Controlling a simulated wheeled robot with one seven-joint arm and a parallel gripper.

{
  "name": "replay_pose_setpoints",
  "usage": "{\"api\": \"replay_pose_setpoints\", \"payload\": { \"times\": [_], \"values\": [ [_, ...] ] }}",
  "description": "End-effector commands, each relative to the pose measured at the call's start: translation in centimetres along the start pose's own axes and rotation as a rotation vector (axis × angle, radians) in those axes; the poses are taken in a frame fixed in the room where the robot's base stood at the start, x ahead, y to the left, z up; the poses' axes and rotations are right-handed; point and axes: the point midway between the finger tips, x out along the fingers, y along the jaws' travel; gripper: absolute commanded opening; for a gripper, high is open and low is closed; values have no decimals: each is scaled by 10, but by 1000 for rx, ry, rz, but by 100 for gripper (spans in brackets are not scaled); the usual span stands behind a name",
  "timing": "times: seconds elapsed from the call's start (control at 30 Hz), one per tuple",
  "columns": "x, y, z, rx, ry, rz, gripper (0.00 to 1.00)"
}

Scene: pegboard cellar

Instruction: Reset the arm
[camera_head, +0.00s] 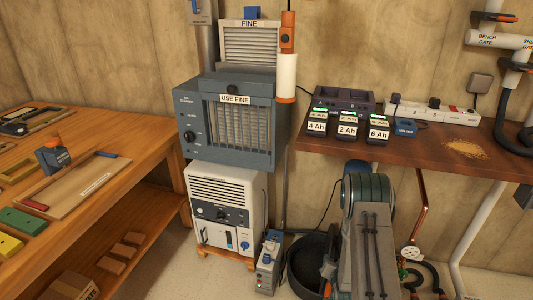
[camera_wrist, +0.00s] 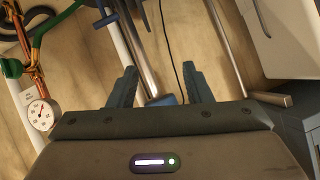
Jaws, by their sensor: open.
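My gripper shows in the wrist view (camera_wrist: 163,78), with its two dark fingers spread well apart. No object sits between the fingers; only pipes, a thin cable and the pale wall show beyond them. In the head view my grey and green arm (camera_head: 368,235) is in the lower right, in front of the brown wall shelf, and my gripper's fingers cannot be made out there.
The wooden bench (camera_head: 120,180) stands left, with tools and blocks on it. A blue-grey air cleaner (camera_head: 187,110) sits above a white unit (camera_head: 205,187). The brown shelf (camera_head: 430,150) bears batteries and a power strip. A gauge (camera_wrist: 40,113) and pipes are near my gripper.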

Motion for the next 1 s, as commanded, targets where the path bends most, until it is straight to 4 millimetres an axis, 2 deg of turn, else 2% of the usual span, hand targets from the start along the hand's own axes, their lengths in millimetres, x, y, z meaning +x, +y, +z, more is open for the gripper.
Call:
{"api": "replay_pose_setpoints", "payload": {
  "times": [0.03, 0.1, 0.27, 0.5, 0.77, 1.0],
  "values": [
    [-10, -14, -29, -13, -14, 5, 45],
    [-21, -26, -54, -32, -46, 19, 45],
    [-53, -55, -107, -73, -122, 48, 45],
    [-120, -96, -178, -134, -241, 79, 45],
    [-212, -134, -238, -199, -373, 99, 45],
    [-310, -161, -276, -263, -500, 105, 45]
  ]
}}
